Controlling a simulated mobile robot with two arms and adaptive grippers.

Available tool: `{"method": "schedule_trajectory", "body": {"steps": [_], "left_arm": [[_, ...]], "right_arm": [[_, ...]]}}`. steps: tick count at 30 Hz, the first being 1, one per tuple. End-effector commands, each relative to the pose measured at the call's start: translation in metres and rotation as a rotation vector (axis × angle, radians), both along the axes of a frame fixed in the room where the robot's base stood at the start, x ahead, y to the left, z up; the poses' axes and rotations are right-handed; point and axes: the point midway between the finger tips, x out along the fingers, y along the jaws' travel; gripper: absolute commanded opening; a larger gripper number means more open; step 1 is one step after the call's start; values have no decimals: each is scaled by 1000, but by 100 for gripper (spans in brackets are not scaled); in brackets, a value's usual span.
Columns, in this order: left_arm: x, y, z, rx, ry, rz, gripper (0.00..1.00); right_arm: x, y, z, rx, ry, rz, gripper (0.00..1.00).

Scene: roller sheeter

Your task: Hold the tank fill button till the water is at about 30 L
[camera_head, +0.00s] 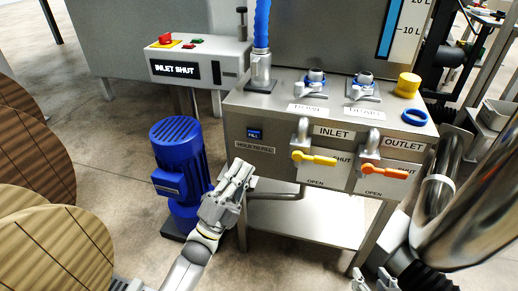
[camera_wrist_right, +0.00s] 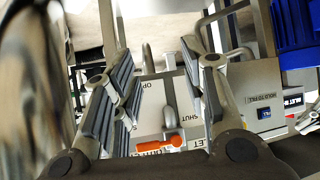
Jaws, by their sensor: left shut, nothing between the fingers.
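The blue fill button (camera_head: 254,134) sits on the grey panel's front, above a "HOLD TO FILL" label (camera_head: 254,149). The button also shows in the right wrist view (camera_wrist_right: 264,113). My left gripper (camera_head: 243,170) is shut and empty, just below the label and apart from the button. The tank's gauge (camera_head: 390,30) shows a blue column beside 10 L and 20 L marks; the picture's top edge cuts it off, so the water level cannot be read. My right gripper (camera_head: 375,283) is low at the bottom edge; its fingers stand apart in the right wrist view (camera_wrist_right: 158,85).
A yellow inlet handle (camera_head: 314,158) and an orange outlet handle (camera_head: 386,171) stick out right of the button. A blue motor (camera_head: 180,165) stands left of the panel. An "INLET SHUT" box (camera_head: 205,62) is behind. Wooden round shapes (camera_head: 55,250) fill the lower left.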

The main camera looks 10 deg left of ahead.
Motion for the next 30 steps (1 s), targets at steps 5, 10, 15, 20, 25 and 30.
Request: {"method": "schedule_trajectory", "body": {"steps": [5, 10, 15, 20, 25, 30], "left_arm": [[-2, 0, 5, 9, -26, 3, 0], [-2, 0, 5, 8, -24, 3, 0], [0, 0, 4, 7, -22, 3, 0], [7, -1, 4, 7, -24, 2, 0], [19, -1, 3, 7, -22, 2, 0], [31, -1, 3, 7, -22, 2, 0]], "right_arm": [[-1, 0, 5, 2, -10, 0, 40], [-1, 0, 5, 2, -9, 0, 40], [1, 1, 6, 5, -21, 1, 40], [10, 5, 16, 21, -92, 7, 40], [24, 11, 35, 50, -211, 15, 40], [35, 17, 58, 80, -339, 22, 40]]}}
